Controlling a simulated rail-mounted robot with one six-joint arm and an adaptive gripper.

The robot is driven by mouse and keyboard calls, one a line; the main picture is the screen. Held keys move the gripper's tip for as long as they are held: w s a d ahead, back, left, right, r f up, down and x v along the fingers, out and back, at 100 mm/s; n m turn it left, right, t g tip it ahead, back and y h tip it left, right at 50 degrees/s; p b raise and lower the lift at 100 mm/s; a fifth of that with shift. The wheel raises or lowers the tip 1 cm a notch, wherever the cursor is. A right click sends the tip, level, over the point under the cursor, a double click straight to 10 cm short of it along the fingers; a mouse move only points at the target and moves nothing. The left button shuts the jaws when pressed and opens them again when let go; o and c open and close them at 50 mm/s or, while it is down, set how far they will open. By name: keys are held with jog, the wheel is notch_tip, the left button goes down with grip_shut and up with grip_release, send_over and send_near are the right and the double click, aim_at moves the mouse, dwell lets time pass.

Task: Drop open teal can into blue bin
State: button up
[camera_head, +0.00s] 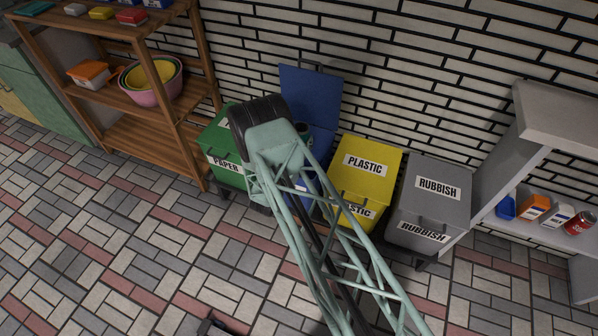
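The blue bin stands between the green and yellow bins, its blue lid (312,92) raised against the brick wall. My arm's lattice link covers most of the bin's body. My arm reaches over the bin, and its end lies behind the link, so my gripper's fingers are hidden. A small dark teal rounded shape shows just right of the arm's end, in front of the raised lid. I cannot tell whether it is the open teal can or part of my gripper.
A green paper bin (222,160) stands left, a yellow plastic bin (366,190) and a grey rubbish bin (432,205) right, all lids shut. A wooden shelf (150,140) stands at left. A grey shelf (545,232) at right holds cartons and a red can (579,224). The front floor is mostly clear.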

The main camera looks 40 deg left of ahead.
jog(key=o, duration=0.9)
jog(key=shift+o, duration=0.2)
jog(key=shift+s, duration=0.1)
jog(key=v, duration=1.2)
jog(key=shift+r, duration=0.1)
